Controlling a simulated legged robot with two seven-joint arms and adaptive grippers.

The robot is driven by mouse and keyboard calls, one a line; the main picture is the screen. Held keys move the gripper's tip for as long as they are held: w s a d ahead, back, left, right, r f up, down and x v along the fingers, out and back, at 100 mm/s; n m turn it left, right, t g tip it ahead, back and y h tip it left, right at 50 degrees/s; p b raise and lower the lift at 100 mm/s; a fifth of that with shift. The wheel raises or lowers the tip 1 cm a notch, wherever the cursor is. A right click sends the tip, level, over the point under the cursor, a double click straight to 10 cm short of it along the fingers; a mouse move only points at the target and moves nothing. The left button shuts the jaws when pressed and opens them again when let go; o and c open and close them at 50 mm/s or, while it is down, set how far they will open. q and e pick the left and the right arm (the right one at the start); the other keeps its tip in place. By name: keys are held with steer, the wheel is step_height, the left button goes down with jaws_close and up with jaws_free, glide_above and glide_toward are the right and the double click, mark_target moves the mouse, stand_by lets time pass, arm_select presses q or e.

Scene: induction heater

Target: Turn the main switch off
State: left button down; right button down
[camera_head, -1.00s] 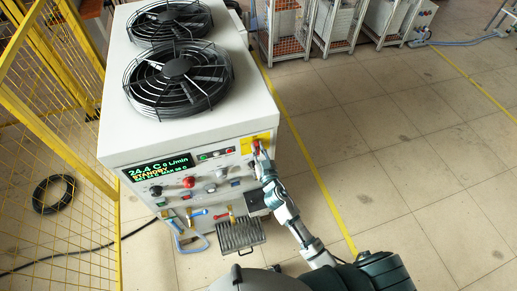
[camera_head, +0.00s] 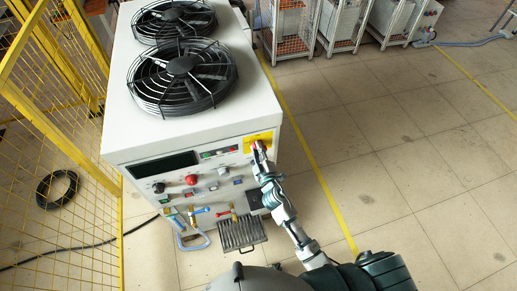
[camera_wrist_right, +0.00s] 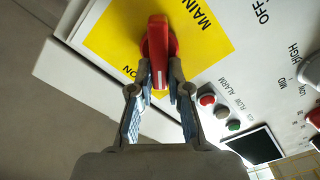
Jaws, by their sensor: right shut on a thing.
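The main switch is a red rotary handle (camera_wrist_right: 158,45) on a yellow plate (camera_wrist_right: 112,32) marked MAIN and ON. The handle stands upright in the right wrist view. My right gripper (camera_wrist_right: 159,88) is shut on its lower end, with one finger on each side. In the head view my right gripper (camera_head: 258,148) is at the yellow plate (camera_head: 262,137) on the upper right of the machine's front panel, hiding most of the handle. The panel's display (camera_head: 162,166) is dark. My left gripper is not in view.
The white machine (camera_head: 118,130) has two black fans (camera_head: 182,78) on top. Knobs and a red button (camera_head: 191,180) sit on the panel, with hoses and a grille tray (camera_head: 241,234) below. A yellow mesh fence (camera_head: 60,150) stands left. The floor to the right is open.

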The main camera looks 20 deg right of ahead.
steer(key=shift+a+r+n, duration=0.1)
steer(key=shift+n, duration=0.8)
steer(key=c, duration=1.2)
jaws_free()
steer(key=shift+o, duration=0.4)
steer(key=shift+w+a+f, duration=0.1)
steer(key=shift+w+f, duration=0.1)
steer(key=s, duration=1.2)
steer(key=shift+f, duration=0.1)
